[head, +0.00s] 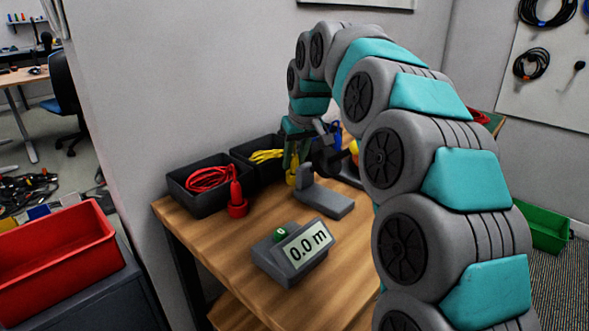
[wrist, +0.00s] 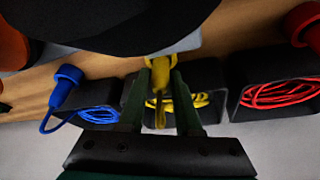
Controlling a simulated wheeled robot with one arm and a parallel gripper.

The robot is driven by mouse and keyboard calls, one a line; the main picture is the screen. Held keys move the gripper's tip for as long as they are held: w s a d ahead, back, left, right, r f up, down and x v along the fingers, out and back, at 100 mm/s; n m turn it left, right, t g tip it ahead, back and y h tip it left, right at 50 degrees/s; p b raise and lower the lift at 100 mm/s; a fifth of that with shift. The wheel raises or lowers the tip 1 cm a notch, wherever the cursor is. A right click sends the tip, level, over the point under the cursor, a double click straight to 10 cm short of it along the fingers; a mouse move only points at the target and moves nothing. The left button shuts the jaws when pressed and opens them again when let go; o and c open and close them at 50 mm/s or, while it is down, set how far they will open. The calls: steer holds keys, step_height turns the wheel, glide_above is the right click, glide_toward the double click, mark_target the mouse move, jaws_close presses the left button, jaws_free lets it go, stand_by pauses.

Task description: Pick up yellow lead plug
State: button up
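The yellow lead plug (wrist: 159,74) stands upright in the wrist view, with its wider base at the top of the picture. My gripper (wrist: 161,78) has one green finger on each side of it. The fingers look apart, with narrow gaps beside the plug, so it does not look clamped. In the head view, the plug (head: 291,174) shows partly below my gripper (head: 291,158) at the back of the table. The yellow lead (wrist: 190,101) lies coiled in a black bin (wrist: 214,75) behind the plug.
A red plug (head: 237,203) stands by a black bin (head: 181,190) of red cable. A blue plug (wrist: 66,82) is on the other side. A grey stand (head: 325,201) and a 0.0 m display (head: 291,262) occupy the table (head: 213,251); its front left is clear.

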mark_target(295, 155)
jaws_close()
steer(key=shift+r, duration=0.1)
stand_by(0.3)
steer(key=shift+r, duration=4.95)
